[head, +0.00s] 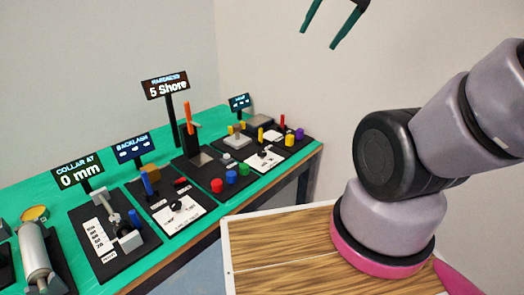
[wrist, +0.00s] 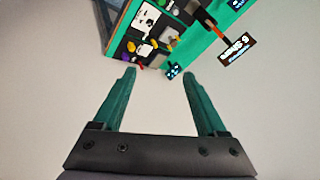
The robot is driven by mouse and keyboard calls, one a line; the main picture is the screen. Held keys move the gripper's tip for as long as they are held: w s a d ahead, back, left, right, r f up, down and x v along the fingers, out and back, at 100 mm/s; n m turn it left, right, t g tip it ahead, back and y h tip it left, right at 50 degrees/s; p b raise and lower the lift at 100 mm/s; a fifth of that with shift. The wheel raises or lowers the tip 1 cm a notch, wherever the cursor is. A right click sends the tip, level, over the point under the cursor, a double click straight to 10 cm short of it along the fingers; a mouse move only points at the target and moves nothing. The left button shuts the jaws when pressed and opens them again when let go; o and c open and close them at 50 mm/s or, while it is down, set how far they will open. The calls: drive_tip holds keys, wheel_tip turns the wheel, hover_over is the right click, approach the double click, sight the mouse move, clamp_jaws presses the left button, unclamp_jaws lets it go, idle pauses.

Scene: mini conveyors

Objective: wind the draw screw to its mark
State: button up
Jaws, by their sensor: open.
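The draw screw appears to be part of the station at the left in the head view, under the "COLLAR AT 0 mm" sign (head: 77,171). That station has a dark base (head: 108,262), a white scale plate (head: 98,237) with marks, and a grey collar block (head: 130,240) on a thin rod. A small blue part (head: 134,218) sits beside the rod. My gripper (head: 348,27) is high at the top of the head view, open and empty, far from the station. Its two green fingers (wrist: 158,100) are spread apart in the wrist view.
A green-topped bench (head: 205,215) holds other stations: a "BACKLASH" sign (head: 133,147), a "5 Shore" sign (head: 166,86) with an orange-handled post, and coloured knobs (head: 230,177). A wooden-topped surface (head: 280,250) lies in front.

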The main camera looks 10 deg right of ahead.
drive_tip(key=w+a+f+m+g+y, duration=0.25)
drive_tip(key=w+f+m, duration=0.25)
drive_tip(key=w+m, duration=0.4)
drive_tip(key=m+g+h, duration=0.4)
drive_tip(key=m+h, duration=0.1)
drive_tip(key=m, duration=1.5)
hover_over(262, 151)
wheel_tip(262, 151, down, 29)
wheel_tip(262, 151, down, 10)
drive_tip(key=shift+s+f, duration=0.1)
drive_tip(key=shift+f, duration=0.05)
clamp_jaws()
drive_tip(key=shift+n, duration=0.3)
